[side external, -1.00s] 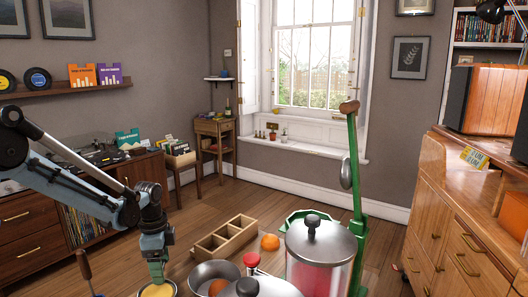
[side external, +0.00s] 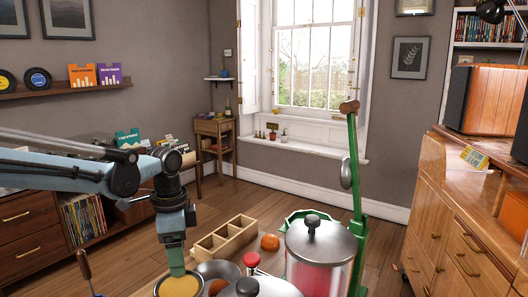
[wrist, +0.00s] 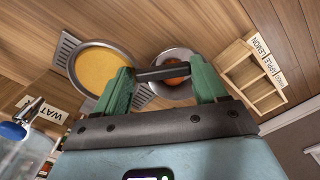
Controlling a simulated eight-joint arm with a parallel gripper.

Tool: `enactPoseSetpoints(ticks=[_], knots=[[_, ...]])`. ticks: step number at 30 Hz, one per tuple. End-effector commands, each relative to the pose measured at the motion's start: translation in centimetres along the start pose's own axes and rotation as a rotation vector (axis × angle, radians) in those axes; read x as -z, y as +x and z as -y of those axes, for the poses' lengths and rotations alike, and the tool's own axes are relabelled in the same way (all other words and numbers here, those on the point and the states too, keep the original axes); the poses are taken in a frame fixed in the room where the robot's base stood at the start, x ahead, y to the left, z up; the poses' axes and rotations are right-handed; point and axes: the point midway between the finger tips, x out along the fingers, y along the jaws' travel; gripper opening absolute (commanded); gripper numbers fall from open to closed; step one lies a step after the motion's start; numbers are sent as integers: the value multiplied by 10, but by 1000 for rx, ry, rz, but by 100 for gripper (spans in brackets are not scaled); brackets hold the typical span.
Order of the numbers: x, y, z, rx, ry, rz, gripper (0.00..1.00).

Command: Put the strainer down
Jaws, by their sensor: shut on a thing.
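The strainer (side external: 179,288) is a round metal dish with a yellow inside, low in the side view and cut by the bottom edge. In the wrist view the strainer (wrist: 102,62) shows slotted tabs on opposite sides. My gripper (side external: 177,270) points down at the strainer's rim. The exact contact is partly hidden, and I cannot tell whether anything supports the strainer from below.
A lidded jar (side external: 320,250) and tall green lever press (side external: 355,200) stand to the right.

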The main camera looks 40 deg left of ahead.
Motion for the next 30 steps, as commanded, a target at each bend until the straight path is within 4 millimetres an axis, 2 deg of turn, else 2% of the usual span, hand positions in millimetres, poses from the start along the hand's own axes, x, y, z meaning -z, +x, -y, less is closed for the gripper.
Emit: enactPoseSetpoints(ticks=[9,17,20,30], knots=[[0,-38,-12,0,-444,0,31],[-2,-53,-18,0,-661,0,31],[-7,-47,-16,0,-686,-1,31],[-40,2,-7,-1,-685,-4,31]])
